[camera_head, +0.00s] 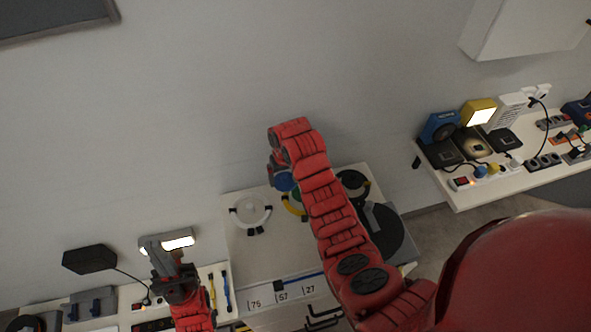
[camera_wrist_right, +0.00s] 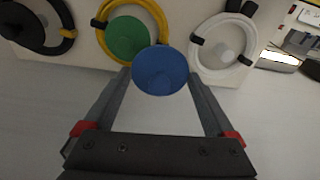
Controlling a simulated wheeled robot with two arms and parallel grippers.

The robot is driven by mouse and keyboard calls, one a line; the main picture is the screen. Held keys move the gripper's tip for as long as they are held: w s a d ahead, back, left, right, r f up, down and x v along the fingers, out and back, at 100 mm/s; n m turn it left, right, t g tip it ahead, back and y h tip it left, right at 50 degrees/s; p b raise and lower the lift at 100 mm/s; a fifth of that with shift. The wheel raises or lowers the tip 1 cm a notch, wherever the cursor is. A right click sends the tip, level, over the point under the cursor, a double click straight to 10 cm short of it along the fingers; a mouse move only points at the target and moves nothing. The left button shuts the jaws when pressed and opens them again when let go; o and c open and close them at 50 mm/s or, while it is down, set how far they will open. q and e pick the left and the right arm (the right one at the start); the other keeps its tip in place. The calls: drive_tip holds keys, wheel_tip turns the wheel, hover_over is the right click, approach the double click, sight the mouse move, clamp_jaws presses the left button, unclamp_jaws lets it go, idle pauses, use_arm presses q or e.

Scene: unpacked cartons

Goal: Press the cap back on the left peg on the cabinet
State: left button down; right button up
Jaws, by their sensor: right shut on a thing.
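My right gripper (camera_wrist_right: 160,78) is shut on a round blue cap (camera_wrist_right: 160,68), held between its fingertips. In the head view the cap (camera_head: 284,181) is partly covered by my right arm. The cap is in front of the cabinet top (camera_head: 262,258), near a yellow ring (camera_wrist_right: 158,14) with a green disc (camera_wrist_right: 127,39) inside. A white ring (camera_head: 233,210) with a pale centre lies to the left in the head view.
A black ring (camera_head: 352,174) and a dark disc (camera_head: 384,232) lie on the cabinet's right part. A left bench holds a black box (camera_head: 89,259) and the lit lamp (camera_head: 180,242). A right bench (camera_head: 462,195) holds several devices. The wall stands behind the cabinet.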

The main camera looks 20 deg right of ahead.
drive_tip(key=s+a+n+p, duration=0.1)
drive_tip(key=a+n+p, duration=0.2)
drive_tip(key=a, duration=0.8)
drive_tip(key=shift+r+n+y+p, duration=0.3)
drive_tip(key=shift+r+n+y, duration=0.1)
drive_tip(key=shift+n, duration=0.8)
drive_tip(key=b, duration=0.3)
hover_over(250, 205)
drive_tip(key=shift+n, duration=0.3)
drive_tip(key=shift+s+f, duration=0.15)
drive_tip(key=shift+f, duration=2.8)
drive_tip(key=shift+s, duration=0.1)
drive_tip(key=shift+f+b, duration=0.65)
drive_tip(key=shift+f, duration=0.25)
drive_tip(key=o, duration=1.2)
drive_tip(key=shift+c, duration=0.2)
drive_tip(key=shift+r, duration=0.15)
